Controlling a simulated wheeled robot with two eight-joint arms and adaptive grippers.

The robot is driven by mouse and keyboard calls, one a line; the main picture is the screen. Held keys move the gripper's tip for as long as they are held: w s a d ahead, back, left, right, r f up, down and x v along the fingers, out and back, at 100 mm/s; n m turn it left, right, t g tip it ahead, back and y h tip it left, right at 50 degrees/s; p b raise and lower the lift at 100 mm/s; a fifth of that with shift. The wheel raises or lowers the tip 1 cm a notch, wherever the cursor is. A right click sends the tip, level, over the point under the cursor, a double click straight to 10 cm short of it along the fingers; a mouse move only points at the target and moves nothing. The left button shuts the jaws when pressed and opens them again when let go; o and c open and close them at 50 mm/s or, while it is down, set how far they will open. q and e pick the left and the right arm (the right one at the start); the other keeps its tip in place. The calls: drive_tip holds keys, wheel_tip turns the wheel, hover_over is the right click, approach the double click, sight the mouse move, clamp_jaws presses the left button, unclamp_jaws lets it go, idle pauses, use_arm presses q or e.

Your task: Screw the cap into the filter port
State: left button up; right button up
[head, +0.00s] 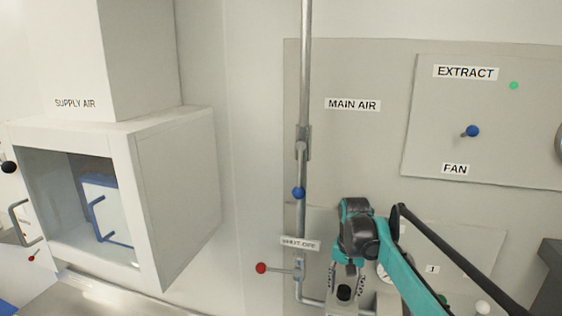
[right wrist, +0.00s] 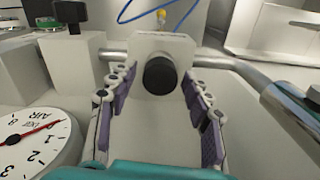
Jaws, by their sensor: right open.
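My right gripper (right wrist: 157,80) is open, with one purple-padded finger on each side of a round black cap (right wrist: 160,75). The cap is against the front of a pale block (right wrist: 180,44), which I take to be the filter port's housing. The cap's back side is hidden, so I cannot tell how deep it sits. In the head view the right gripper (head: 345,283) points down the wall panel, with the black cap (head: 344,293) showing between its fingers. I cannot tell whether the fingers touch the cap. My left gripper is not in view.
A dial gauge (right wrist: 35,140) is close at the left of the right wrist view. A metal pipe (right wrist: 285,110) runs along the right. A red-knobbed lever (head: 262,268) and a vertical pipe (head: 304,100) are left of the gripper. A supply air box (head: 175,200) stands further left.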

drive_tip(key=n, duration=0.4)
clamp_jaws()
drive_tip(key=m, duration=0.4)
idle(0.4)
drive_tip(key=m, duration=0.4)
idle(0.3)
